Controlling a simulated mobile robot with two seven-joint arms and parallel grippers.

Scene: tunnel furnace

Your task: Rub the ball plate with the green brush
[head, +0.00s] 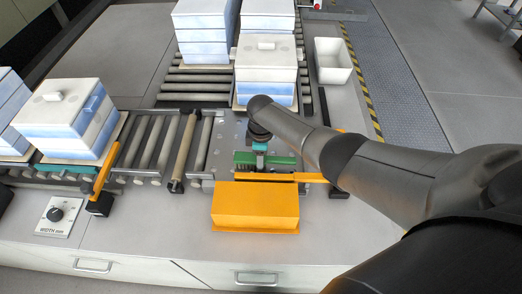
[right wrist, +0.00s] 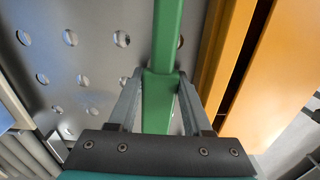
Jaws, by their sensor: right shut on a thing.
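The ball plate (head: 226,140) is a grey metal plate with balls set in it, in the middle of the head view. It fills the left of the right wrist view (right wrist: 85,55). The green brush (head: 283,161) lies low over the plate's near part, its long side across the picture. My right gripper (head: 259,155) reaches down from the right and is shut on the brush. In the right wrist view the two fingers (right wrist: 157,105) clasp the green handle (right wrist: 163,45). I cannot tell whether the bristles touch the plate. My left gripper is not in view.
A yellow-orange box (head: 255,205) stands just in front of the plate, by an orange rail (head: 300,177). Stacked white-blue blocks (head: 267,66) stand behind the plate, more (head: 68,110) at left on rollers (head: 150,140). A white bin (head: 333,61) is at back right.

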